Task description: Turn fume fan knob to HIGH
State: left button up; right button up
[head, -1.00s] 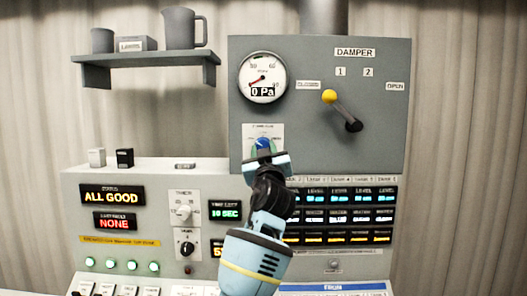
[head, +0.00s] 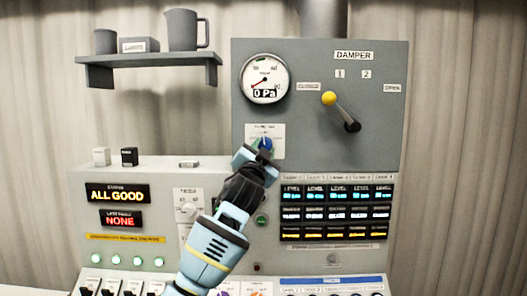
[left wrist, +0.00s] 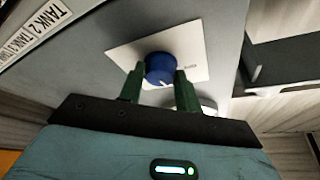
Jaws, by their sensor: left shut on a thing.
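The fume fan knob is blue and round; in the left wrist view the knob (left wrist: 160,68) sits on a white label plate (left wrist: 195,58) with a pale pointer mark on its lower side. In the head view the knob (head: 267,143) shows partly behind my left gripper (head: 262,149). My left gripper's green fingers (left wrist: 159,76) are on both sides of the knob, shut on it. The label's words are too small to read. My right gripper is not in view.
Above the knob, a round gauge (head: 265,79) reads 0 Pa. A lower console (head: 130,180) has status displays and switches. A shelf (head: 150,58) with containers hangs at upper left.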

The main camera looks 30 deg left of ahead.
pick_arm(q)
jog(key=m+g+h, duration=0.1)
jog(key=m, duration=0.4)
jog(key=m+g+h, duration=0.1)
jog(key=m+h, duration=0.1)
jog(key=m, duration=0.3)
jog(key=r+m+g+h, duration=0.1)
jog(key=m, duration=0.4)
jog(key=shift+s+a+g, duration=0.15)
jog(key=shift+a+g, duration=0.05)
jog(key=shift+g, duration=0.1)
jog(key=shift+m, duration=0.3)
jog(key=o, duration=1)
jog(key=shift+c, duration=0.2)
jog(key=shift+s, duration=0.1)
